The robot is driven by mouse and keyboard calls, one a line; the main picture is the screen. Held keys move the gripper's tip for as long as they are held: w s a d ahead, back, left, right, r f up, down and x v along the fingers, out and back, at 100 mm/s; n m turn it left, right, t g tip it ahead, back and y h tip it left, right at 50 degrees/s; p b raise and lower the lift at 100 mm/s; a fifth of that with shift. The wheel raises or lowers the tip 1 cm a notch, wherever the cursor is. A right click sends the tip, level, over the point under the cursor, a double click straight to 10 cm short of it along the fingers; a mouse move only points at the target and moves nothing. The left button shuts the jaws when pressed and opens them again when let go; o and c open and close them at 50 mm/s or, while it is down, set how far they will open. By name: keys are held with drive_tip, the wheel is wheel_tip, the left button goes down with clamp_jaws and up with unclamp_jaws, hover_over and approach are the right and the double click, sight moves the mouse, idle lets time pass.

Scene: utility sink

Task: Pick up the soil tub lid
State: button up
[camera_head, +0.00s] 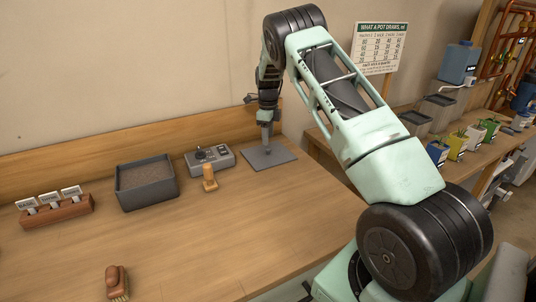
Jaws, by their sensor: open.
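The soil tub lid looks to be the flat dark grey square plate (283,159) lying on the wooden bench near the back, with a small knob on it. My gripper (266,148) points down at the lid's left part, at or just above its surface. The gripper is open, but the fingers are tiny in this view, and I cannot tell whether they touch the lid or straddle anything. The soil tub (147,194) is a dark grey open box of brown soil, standing to the left, uncovered.
A grey control box (209,158) and a wooden dibber-like peg (210,180) stand between tub and lid. A wooden label block (56,210) is at far left, and a brush (117,283) at the front. Potted plants (455,145) line the right-hand shelf. The bench's middle is clear.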

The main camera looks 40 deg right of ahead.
sight(268, 147)
drive_tip(key=shift+s+f+p, duration=0.15)
drive_tip(key=shift+f+p, duration=0.55)
drive_tip(key=shift+f, duration=1.65)
clamp_jaws()
drive_tip(key=shift+r, duration=0.1)
